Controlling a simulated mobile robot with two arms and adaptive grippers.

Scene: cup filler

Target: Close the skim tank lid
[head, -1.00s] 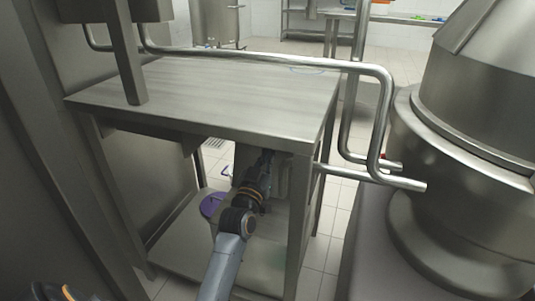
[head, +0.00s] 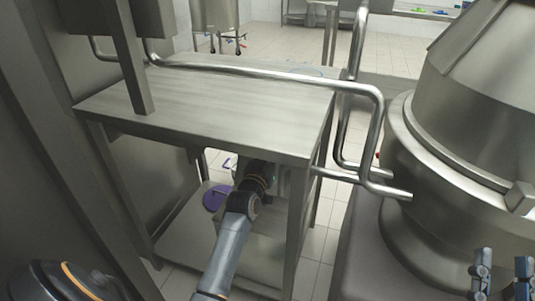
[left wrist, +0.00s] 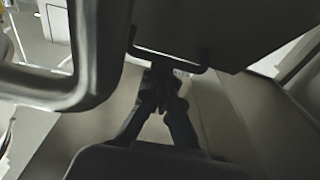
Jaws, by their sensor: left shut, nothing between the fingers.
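I cannot make out the skim tank lid for sure. My left arm reaches under the steel table (head: 220,105); its gripper is hidden there in the head view. In the left wrist view my left gripper (left wrist: 162,88) has its fingers together, with nothing held. Its tips are close to a thin dark U-shaped bar (left wrist: 185,65) on the edge of a dark panel (left wrist: 235,35); I cannot tell if they touch. My right gripper (head: 502,276) is at the lower right of the head view, fingers apart and empty, in front of the big steel vessel (head: 480,100).
A purple disc (head: 216,197) lies on the table's lower shelf (head: 180,235). A steel tank on legs (head: 215,15) stands behind. A thick rounded dark bar (left wrist: 95,60) fills the left wrist view's left side.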

